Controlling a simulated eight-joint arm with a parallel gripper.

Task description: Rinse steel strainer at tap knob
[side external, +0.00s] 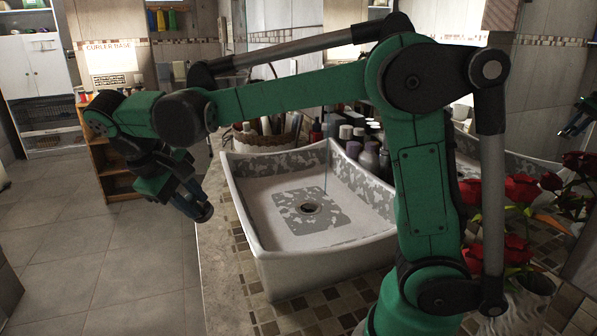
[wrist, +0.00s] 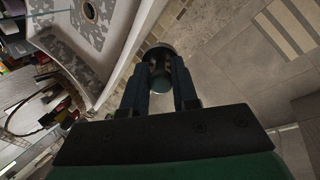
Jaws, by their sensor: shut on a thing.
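My gripper (side external: 197,207) hangs left of the sink, beyond the counter edge and over the floor side, pointing down. In the wrist view my gripper (wrist: 160,68) has its two dark fingers closed on a small round thing (wrist: 161,52) with a dark rim. It is probably the steel strainer, but it is dark and partly hidden by the fingers. The sink (side external: 262,238) is a white basin with grey mottling and a round drain (side external: 310,208). A thin pale vertical line (side external: 325,178) shows above the basin; I cannot tell if it is water. I cannot make out a tap knob.
Several bottles (side external: 368,160) stand behind the sink. A basket (side external: 268,140) of items sits at its back left. Red flowers (side external: 520,190) are at the right. A tiled counter strip (side external: 300,305) runs along the front. The floor (side external: 110,240) at the left is open.

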